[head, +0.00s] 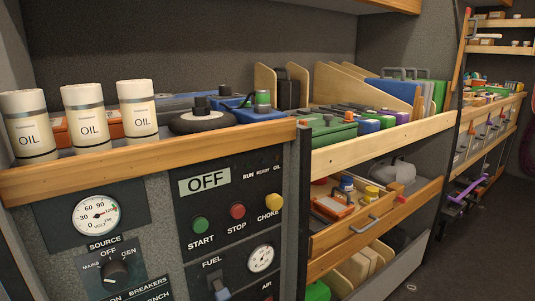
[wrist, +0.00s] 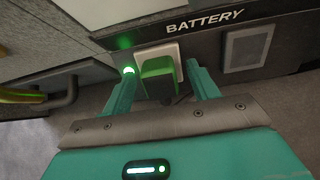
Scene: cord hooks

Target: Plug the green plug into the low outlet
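In the wrist view, the green plug (wrist: 157,78) is at a white outlet plate (wrist: 172,52) low on a dark panel. It appears to sit against the plate, but how deep its pins are is hidden. A dark part, perhaps its cord end, hangs below it. My gripper (wrist: 160,72) has its two teal fingers either side of the plug. The fingers stand apart, with a clear gap on the right of the plug and a narrow one on the left. A green light (wrist: 128,70) glows by the left fingertip. Neither plug, outlet nor gripper shows in the head view.
A dark pipe or handle (wrist: 62,97) is at left. The head view shows a wooden shelf (head: 150,158) with oil cans (head: 85,117) above a control panel (head: 235,210).

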